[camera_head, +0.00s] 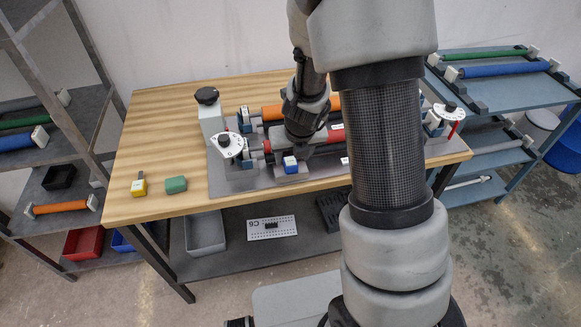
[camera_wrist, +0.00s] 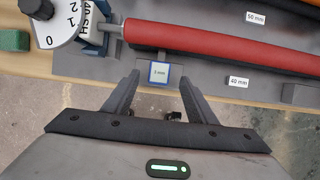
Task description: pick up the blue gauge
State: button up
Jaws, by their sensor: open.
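The blue gauge (camera_head: 290,164) is a small blue block with a white top, on a small grey stand at the front edge of the grey fixture plate. In the wrist view the blue gauge (camera_wrist: 159,74) shows a white "5 mm" face with a blue border. My gripper (camera_wrist: 159,84) is open, with one finger to the left of the gauge and one to the right, and visible gaps on both sides. I cannot tell whether the fingertips are down at its height. In the head view my wrist hangs just behind the gauge and hides the fingers.
A red roller (camera_wrist: 210,42) lies close behind the gauge, with a dial (camera_wrist: 57,22) at its left end. A green block (camera_head: 176,184) and a yellow block (camera_head: 139,184) sit on the wooden table (camera_head: 150,130) at left. Shelves stand on both sides.

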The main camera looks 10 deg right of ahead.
aim_at(291, 161)
jog(key=x, duration=0.3)
jog(key=shift+w+f+b, duration=0.15)
jog(key=shift+f+b, duration=0.1)
jog(key=shift+b, duration=0.1)
jog(key=shift+r, duration=0.1)
jog(key=c, duration=1.3)
